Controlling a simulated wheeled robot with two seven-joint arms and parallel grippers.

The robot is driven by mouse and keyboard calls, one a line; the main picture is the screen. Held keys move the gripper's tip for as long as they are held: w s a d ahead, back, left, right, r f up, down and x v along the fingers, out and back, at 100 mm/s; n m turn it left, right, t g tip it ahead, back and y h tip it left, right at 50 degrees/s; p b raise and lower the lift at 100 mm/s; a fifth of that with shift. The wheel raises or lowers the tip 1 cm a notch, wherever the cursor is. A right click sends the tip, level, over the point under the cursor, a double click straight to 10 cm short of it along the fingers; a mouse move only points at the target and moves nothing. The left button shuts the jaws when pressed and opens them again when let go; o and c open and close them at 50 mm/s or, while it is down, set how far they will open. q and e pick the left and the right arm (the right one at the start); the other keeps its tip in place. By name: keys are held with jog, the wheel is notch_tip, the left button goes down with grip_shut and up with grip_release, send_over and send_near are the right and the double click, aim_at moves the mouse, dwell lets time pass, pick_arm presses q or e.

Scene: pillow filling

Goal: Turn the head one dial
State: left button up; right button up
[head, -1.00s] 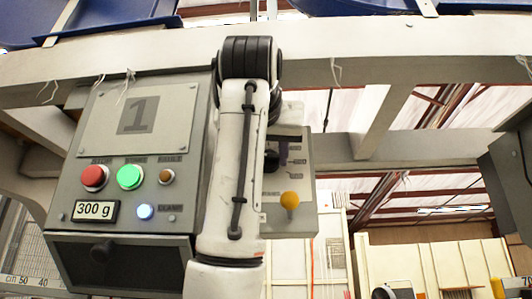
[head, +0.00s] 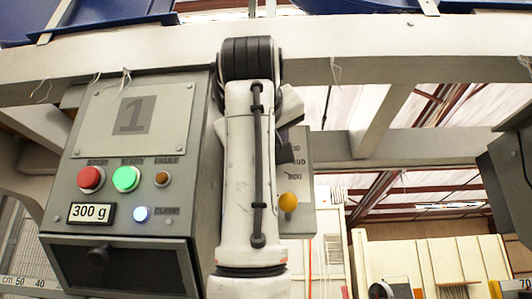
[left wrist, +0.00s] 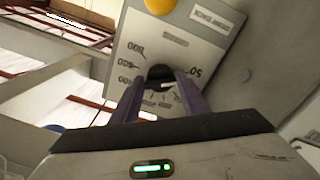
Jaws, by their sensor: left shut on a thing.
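The head one dial (left wrist: 161,72) is a dark round knob with a white mark on a pale grey scale panel (left wrist: 198,50), upside down in the left wrist view. My left gripper (left wrist: 162,80) has its two purple fingers on either side of the knob, shut on it. In the head view my white left arm stands in front of the panel (head: 300,165) and hides the knob and fingertips. Printed scale numbers show on both sides of the knob. My right gripper is not in view.
A grey control box (head: 140,160) marked 1 stands left of the arm, with red, green and brown buttons and a 300 g display (head: 91,212). A yellow ball knob (head: 288,202) sits low on the scale panel. A beam (head: 400,65) crosses above.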

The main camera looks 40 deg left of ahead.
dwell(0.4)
pick_arm(q)
jog(key=o, duration=1.1)
jog(key=shift+c, duration=0.2)
jog(key=b+v, duration=0.2)
jog(key=v, duration=0.8)
jog(key=shift+s, duration=0.15)
